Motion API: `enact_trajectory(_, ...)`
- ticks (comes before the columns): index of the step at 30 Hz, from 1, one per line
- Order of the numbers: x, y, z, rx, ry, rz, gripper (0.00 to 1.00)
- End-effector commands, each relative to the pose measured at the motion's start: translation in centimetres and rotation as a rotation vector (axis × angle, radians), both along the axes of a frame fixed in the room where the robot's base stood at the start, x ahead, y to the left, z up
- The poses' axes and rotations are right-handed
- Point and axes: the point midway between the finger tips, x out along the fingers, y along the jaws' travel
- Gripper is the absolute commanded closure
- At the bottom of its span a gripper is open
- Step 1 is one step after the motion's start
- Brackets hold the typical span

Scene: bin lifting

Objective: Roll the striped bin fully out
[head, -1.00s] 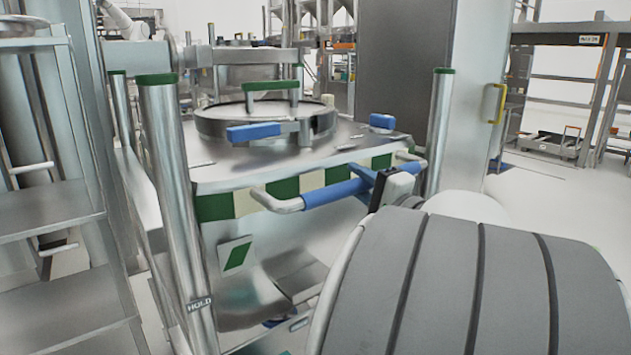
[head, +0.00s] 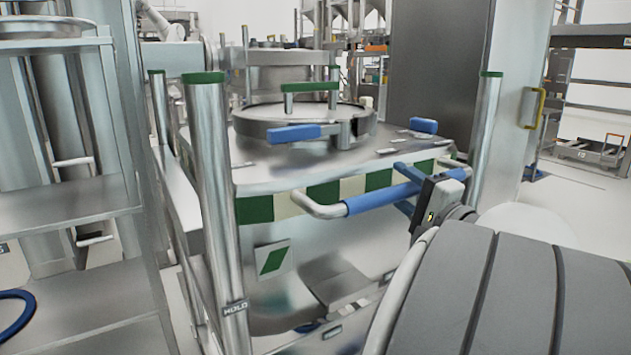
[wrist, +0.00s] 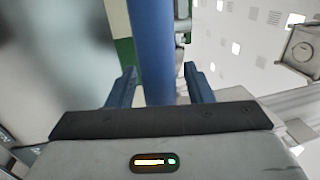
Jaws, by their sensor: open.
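The striped bin (head: 290,285) is a steel bin with a green-and-cream striped band under its top and a round lid (head: 262,120) with a blue lever. A bar handle (head: 365,203) with a blue sleeve runs along its front. My gripper (head: 406,187) is open at the right part of this handle, its blue fingers showing above and below the bar. In the wrist view, the blue handle (wrist: 153,50) runs between the two fingers of my gripper (wrist: 160,88), with gaps visible on both sides. My arm hides the bin's lower right.
Steel posts with green caps stand at the bin's front left (head: 213,200) and right (head: 484,130). A steel shelf rack (head: 75,215) is close on the left, with a blue ring (head: 14,312) low there. Pale floor is clear at far right.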

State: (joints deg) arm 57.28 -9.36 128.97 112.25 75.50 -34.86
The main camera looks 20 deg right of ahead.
Motion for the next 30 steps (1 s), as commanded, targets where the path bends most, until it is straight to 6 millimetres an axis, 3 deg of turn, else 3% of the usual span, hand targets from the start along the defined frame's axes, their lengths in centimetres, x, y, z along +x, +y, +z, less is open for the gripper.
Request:
enact_trajectory(9, -4.7, -0.8, -0.8, 0.001, 0.0, -0.007, 0.53)
enact_trajectory(15, -6.6, -1.1, -1.2, 0.001, 0.0, -0.003, 0.53)
enact_trajectory(30, -7.1, -1.1, -1.4, 0.0, -0.001, 0.0, 0.53)
